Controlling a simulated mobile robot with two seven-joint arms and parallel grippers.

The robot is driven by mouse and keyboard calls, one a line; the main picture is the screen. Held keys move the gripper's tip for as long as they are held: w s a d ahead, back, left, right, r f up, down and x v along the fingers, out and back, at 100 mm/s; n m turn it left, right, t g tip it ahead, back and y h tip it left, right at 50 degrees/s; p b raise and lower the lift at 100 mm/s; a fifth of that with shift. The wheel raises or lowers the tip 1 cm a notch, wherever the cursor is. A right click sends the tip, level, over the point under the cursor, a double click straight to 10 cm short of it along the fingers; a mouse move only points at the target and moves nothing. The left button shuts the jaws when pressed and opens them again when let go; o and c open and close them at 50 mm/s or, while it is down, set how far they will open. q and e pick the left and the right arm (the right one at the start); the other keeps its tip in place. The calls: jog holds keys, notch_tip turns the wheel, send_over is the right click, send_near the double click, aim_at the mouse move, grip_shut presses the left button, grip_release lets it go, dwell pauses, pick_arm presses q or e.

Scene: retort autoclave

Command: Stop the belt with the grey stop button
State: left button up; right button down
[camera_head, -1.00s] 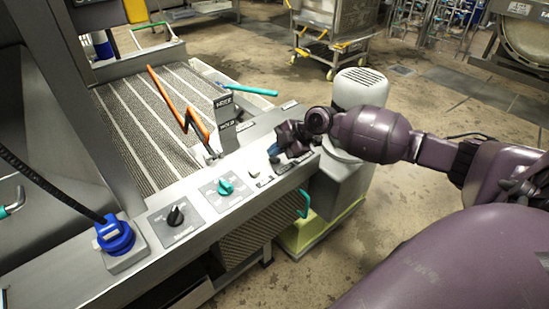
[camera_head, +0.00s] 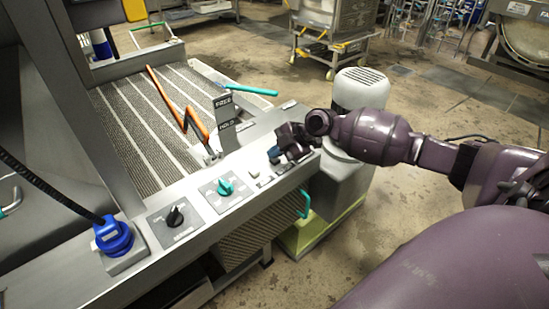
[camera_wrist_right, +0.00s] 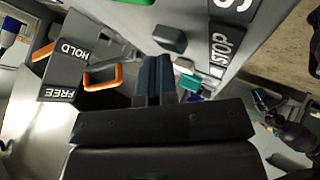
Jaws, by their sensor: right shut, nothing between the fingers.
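The grey stop button (camera_wrist_right: 170,39) is a small dark block on the pale panel in the right wrist view, beside a dark plate reading STOP (camera_wrist_right: 222,45). My right gripper (camera_wrist_right: 153,62) is shut and empty; its blue fingertips appear just short of the button in that picture. I cannot tell whether they touch it. In the head view the right gripper (camera_head: 273,154) is low over the right end of the control panel (camera_head: 205,212), and I cannot make out the stop button there. The ribbed belt (camera_head: 150,120) lies behind the panel. My left gripper is out of view.
A FREE/HOLD lever plate (camera_head: 225,120) and an orange handle (camera_head: 178,108) stand left of the gripper. The panel also carries a teal knob (camera_head: 225,186), a black knob (camera_head: 174,216) and a blue plug (camera_head: 113,236). A grey motor housing (camera_head: 360,90) stands to the right.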

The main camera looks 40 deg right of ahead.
aim_at(275, 160)
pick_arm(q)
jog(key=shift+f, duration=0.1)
pick_arm(e)
jog(key=shift+f, duration=0.15)
dwell(0.3)
jog(key=shift+r+p, duration=0.35)
jog(key=shift+r, duration=0.65)
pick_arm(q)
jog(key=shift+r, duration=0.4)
pick_arm(e)
jog(key=shift+r+p, duration=0.3)
jog(key=shift+r, duration=0.45)
jog(key=shift+r+p, duration=0.75)
jog(key=shift+r, duration=1.05)
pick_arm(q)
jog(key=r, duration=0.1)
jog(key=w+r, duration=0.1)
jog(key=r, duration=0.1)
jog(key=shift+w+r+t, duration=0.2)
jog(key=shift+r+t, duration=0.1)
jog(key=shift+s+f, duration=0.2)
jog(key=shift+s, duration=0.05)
pick_arm(e)
jog(key=shift+f, duration=0.1)
